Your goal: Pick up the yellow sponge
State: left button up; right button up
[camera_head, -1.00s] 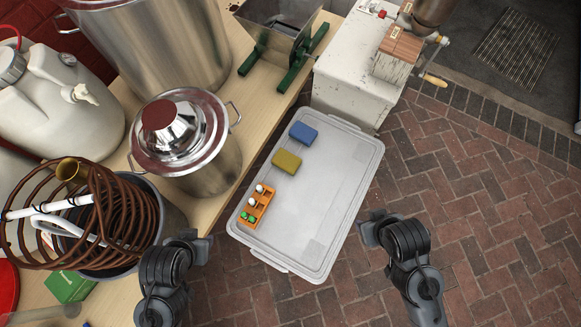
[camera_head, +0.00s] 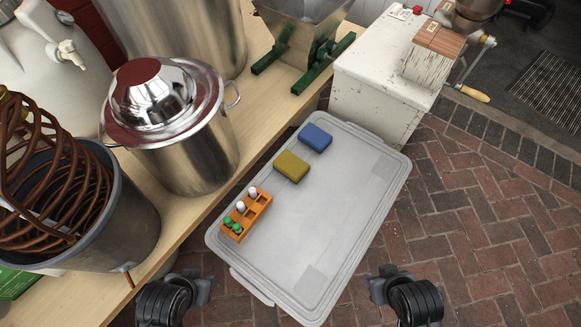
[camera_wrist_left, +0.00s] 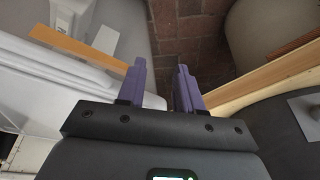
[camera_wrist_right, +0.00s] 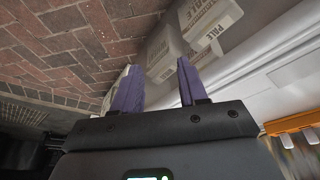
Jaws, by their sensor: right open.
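The yellow sponge (camera_head: 291,166) lies flat on the grey lid of a plastic tote (camera_head: 330,205), near its left edge. A blue sponge (camera_head: 315,138) lies just beyond it, and an orange rack (camera_head: 247,214) with white and green pieces lies nearer to me. My left gripper (camera_head: 205,281) is low in the head view, left of the tote and well short of the sponge. In the left wrist view its fingers (camera_wrist_left: 160,85) are apart with nothing between them. My right gripper (camera_head: 372,280) is beside the tote's near right side. Its fingers (camera_wrist_right: 157,85) are open and empty.
A wooden bench (camera_head: 192,205) with a lidded steel pot (camera_head: 185,140) and a bucket holding a copper coil (camera_head: 105,230) runs along the left. A white cabinet (camera_head: 378,100) stands behind the tote. Brick floor (camera_head: 480,225) is open to the right.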

dwell(0.3)
jog(key=o, duration=1.1)
jog(key=shift+d, duration=0.15)
jog(key=shift+c, duration=0.2)
